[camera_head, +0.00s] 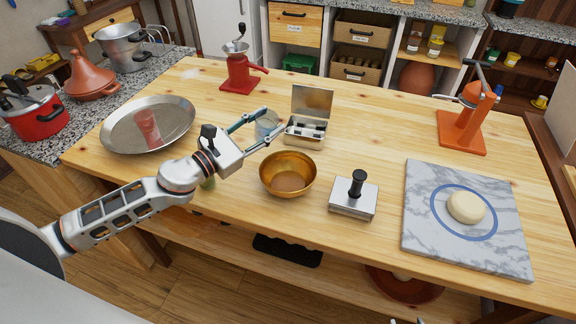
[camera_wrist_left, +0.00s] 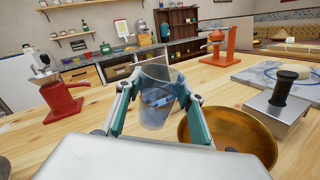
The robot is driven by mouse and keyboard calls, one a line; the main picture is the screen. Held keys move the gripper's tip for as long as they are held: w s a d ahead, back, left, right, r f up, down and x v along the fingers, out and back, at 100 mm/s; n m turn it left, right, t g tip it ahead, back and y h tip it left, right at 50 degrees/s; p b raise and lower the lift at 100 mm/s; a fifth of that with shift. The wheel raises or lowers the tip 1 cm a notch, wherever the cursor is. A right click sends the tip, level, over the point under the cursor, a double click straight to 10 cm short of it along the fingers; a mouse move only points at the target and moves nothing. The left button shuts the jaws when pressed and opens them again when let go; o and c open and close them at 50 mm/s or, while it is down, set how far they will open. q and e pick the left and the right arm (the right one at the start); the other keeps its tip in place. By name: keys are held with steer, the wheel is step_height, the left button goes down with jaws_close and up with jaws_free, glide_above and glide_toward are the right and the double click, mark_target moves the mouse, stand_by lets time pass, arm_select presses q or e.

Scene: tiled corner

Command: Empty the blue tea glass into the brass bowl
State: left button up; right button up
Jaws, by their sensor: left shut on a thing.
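The blue tea glass (camera_head: 267,127) is a clear bluish glass, held above the table up and left of the brass bowl. My left gripper (camera_head: 270,119) is shut on it, one finger on each side. In the left wrist view the glass (camera_wrist_left: 157,98) stands between the fingers, looking slightly tilted; how much it holds is hard to tell. The brass bowl (camera_head: 270,172) sits upright on the table, with a brownish patch at its bottom that may be contents or shading. It also shows in the left wrist view (camera_wrist_left: 250,135), right of the glass.
An open metal tin (camera_head: 306,128) stands just behind the glass. A steel press with a black knob (camera_head: 353,197) is right of the bowl. A wide metal pan (camera_head: 118,133) and a red grinder (camera_head: 239,72) stand left and behind. A marble board (camera_head: 425,235) lies right.

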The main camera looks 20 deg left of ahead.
arm_select(q)
steer(key=w+a+n, duration=0.1)
steer(key=n, duration=0.1)
steer(key=w+a+n, duration=0.1)
steer(key=a+n, duration=0.1)
steer(key=shift+w+a+f+g, duration=0.1)
steer(key=shift+w+a+g, duration=0.1)
steer(key=shift+g, duration=0.1)
step_height(320, 180, up, 6)
steer(key=w+a, duration=0.1)
steer(key=a, duration=0.1)
steer(key=shift+w+a, duration=0.2)
steer(key=shift+w, duration=0.15)
